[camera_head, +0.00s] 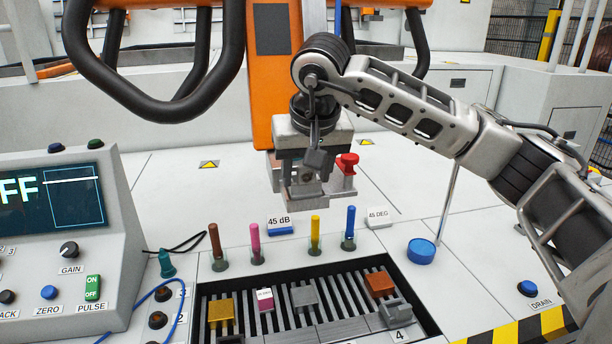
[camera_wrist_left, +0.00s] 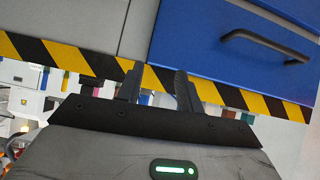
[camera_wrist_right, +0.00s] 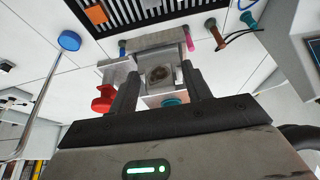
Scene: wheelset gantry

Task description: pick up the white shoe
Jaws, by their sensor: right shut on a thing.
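My right gripper (camera_head: 304,188) points down over the pale deck, in front of the orange column, and is shut on a pale grey-white block. In the right wrist view this pale block (camera_wrist_right: 160,75) sits between the fingers and shows a dark round patch. It may be the white shoe, but I cannot tell for sure, as the gripper hides much of it. In the left wrist view my left gripper (camera_wrist_left: 158,82) is open, with nothing between its fingers, above a black-and-yellow edge. It does not show in the head view.
A slotted tray (camera_head: 432,325) holds gold, pink, grey and orange blocks. Several coloured pegs, including a blue peg (camera_head: 349,228), stand behind it. A red knob (camera_head: 347,162) is close beside the right gripper. A control console (camera_head: 125,215) stands left; a blue cap (camera_head: 421,250) lies right.

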